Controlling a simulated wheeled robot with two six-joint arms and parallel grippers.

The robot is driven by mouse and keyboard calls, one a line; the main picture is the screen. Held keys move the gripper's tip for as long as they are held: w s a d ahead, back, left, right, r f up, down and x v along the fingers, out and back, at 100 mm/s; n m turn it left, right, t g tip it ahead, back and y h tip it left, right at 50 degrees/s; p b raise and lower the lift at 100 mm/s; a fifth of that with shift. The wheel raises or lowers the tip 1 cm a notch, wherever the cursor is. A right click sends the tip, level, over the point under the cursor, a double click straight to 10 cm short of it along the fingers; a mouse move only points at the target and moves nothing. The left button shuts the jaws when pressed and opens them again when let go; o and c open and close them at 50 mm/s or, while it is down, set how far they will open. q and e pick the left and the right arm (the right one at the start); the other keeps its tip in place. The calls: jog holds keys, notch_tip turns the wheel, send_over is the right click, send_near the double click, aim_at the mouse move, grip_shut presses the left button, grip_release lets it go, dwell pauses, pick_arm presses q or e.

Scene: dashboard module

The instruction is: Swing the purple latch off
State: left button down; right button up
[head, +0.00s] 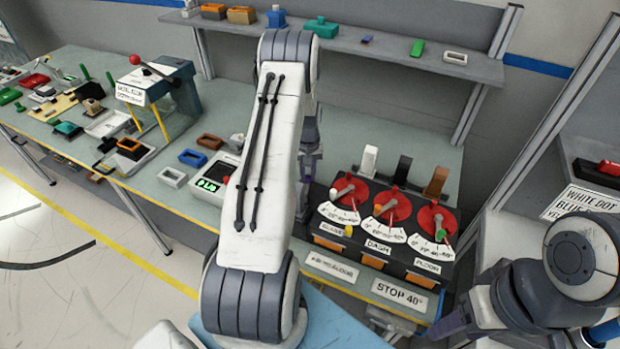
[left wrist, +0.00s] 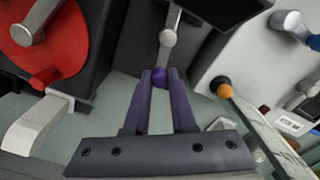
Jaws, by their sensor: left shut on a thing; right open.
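My right gripper (head: 447,326) is open and empty at the lower right, apart from the module.
The black dashboard module (head: 408,268) carries several red dials (head: 391,207), with white, black and brown paddles behind. A meter box with a green display (head: 208,185) stands left of my arm. A shelf (head: 400,58) runs along the back. Small trays and blocks fill the left bench.

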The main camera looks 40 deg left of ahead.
pick_arm(q)
jog(key=n, duration=0.1)
jog(key=a+n+b, duration=0.1)
jog(key=shift+s+f+n+b, duration=0.1)
jog(key=shift+s+n+b, duration=0.2)
jog(key=shift+n, duration=0.1)
jog(key=n+b, duration=0.1)
jog(key=n, duration=0.1)
jog(key=s+a+n+b, duration=0.1)
jog(key=n, duration=0.1)
jog(key=shift+s, duration=0.15)
jog(key=n, duration=0.1)
jog(key=s+n+b, duration=0.1)
jog(key=n, duration=0.3)
jog(key=shift+s+a, duration=0.2)
jog(key=shift+s, duration=0.15)
jog(key=shift+s+n+b, duration=0.3)
jog(key=shift+s+n, duration=0.05)
jog(key=shift+n, duration=0.5)
jog(key=shift+s+n+b, duration=0.3)
jog(key=shift+n, duration=0.55)
jog(key=c, duration=0.7)
grip_release()
jog(key=shift+d, duration=0.1)
jog(key=shift+c, duration=0.2)
notch_tip(320, 180, up, 11)
jog(key=b, duration=0.2)
jog(key=shift+b, duration=0.3)
jog(key=shift+f, duration=0.1)
